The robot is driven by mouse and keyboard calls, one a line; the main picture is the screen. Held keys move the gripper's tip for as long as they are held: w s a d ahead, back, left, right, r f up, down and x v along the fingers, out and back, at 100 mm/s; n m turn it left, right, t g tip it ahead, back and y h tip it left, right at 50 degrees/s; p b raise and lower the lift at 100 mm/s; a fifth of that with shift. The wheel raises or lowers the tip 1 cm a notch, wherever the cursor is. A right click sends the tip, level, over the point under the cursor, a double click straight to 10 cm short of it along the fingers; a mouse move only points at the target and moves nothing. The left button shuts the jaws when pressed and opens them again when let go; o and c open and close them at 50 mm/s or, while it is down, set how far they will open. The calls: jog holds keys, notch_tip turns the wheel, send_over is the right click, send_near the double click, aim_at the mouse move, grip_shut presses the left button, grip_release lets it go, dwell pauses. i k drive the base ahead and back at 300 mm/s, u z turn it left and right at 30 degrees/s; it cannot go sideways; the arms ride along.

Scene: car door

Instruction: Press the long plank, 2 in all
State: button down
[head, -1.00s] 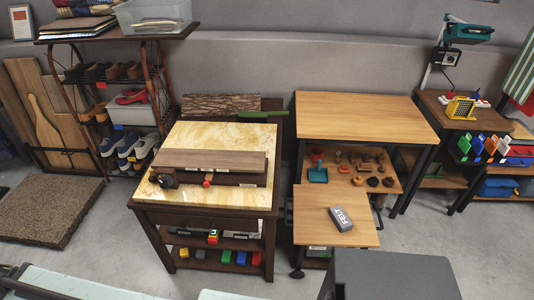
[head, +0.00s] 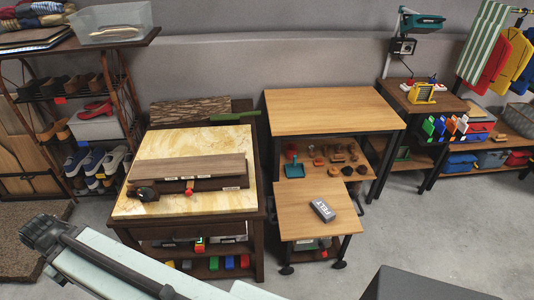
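The long plank (head: 190,168) is a brown board lying flat across a dark low base on the marble-topped table (head: 225,138) at left of centre. A dark round knob (head: 147,194) sits at its left front, and a small red piece (head: 189,191) shows at the front of the base. Pale labels are on the base's front face. Part of my pale arm crosses the lower left, in front of the table and well short of the plank. My gripper's fingers do not show.
A wooden table (head: 330,108) and a lower side table with a felt block (head: 322,210) stand to the right. A shoe rack (head: 85,110) is at left. Colored blocks lie on the shelf under the marble table. Grey floor (head: 405,235) is clear at right.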

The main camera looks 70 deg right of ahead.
aim_at(202, 166)
jog(key=z, duration=0.5)
jog(key=i, duration=1)
jog(key=u, duration=0.1)
